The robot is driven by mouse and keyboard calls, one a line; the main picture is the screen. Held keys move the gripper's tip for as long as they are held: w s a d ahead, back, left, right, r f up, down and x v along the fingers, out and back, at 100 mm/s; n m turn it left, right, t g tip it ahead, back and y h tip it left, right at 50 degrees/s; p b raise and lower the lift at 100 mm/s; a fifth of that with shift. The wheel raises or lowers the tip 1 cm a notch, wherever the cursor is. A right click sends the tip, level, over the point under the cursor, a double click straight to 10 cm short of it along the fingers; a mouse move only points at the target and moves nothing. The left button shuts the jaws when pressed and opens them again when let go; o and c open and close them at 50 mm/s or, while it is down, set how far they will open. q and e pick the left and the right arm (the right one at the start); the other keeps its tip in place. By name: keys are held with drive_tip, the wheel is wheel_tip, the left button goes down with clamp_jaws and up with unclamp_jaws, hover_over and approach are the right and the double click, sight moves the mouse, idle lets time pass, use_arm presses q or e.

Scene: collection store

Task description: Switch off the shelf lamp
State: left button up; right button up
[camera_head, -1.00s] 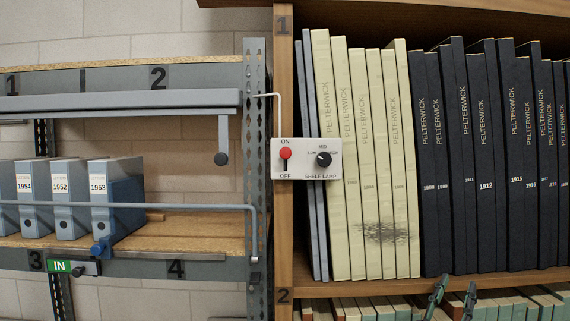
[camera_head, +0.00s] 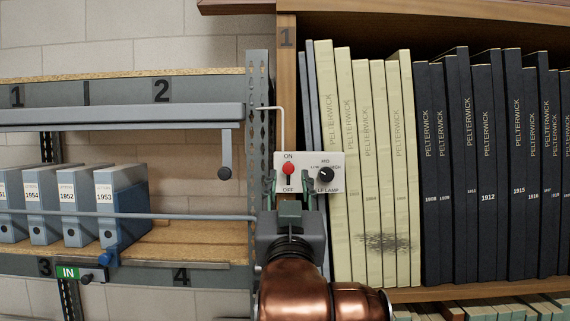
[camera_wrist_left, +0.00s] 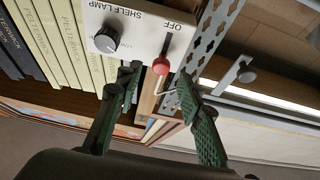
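The white shelf lamp switch plate (camera_head: 308,160) is fixed at the wooden upright. Its red knob (camera_head: 288,169) sits at the ON end of a vertical slot, with OFF below. The plate (camera_wrist_left: 136,14) is upside down in the left wrist view, where the red knob (camera_wrist_left: 161,66) shows away from the OFF label. A black rotary dial (camera_head: 325,174) is right of the slot. My left gripper (camera_head: 297,186) is in front of the plate's lower part, its fingers apart on either side of the slot. The fingers (camera_wrist_left: 160,82) look empty; contact with the knob cannot be told. My right gripper is not in view.
Cream volumes (camera_head: 365,170) and dark volumes (camera_head: 480,170) stand close right of the plate. A perforated grey post (camera_head: 258,120) and a thin bent rod (camera_head: 281,115) are close on the left.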

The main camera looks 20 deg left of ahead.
sight(289, 169)
use_arm(q)
drive_tip(key=p+x, duration=0.1)
drive_tip(key=x, duration=0.2)
drive_tip(key=shift+w+a+r, duration=0.1)
drive_tip(key=shift+w+r, duration=0.1)
drive_tip(key=shift+r, duration=0.05)
drive_tip(key=shift+w+p, duration=0.3)
drive_tip(key=shift+p, duration=0.05)
drive_tip(key=c, duration=0.8)
clamp_jaws()
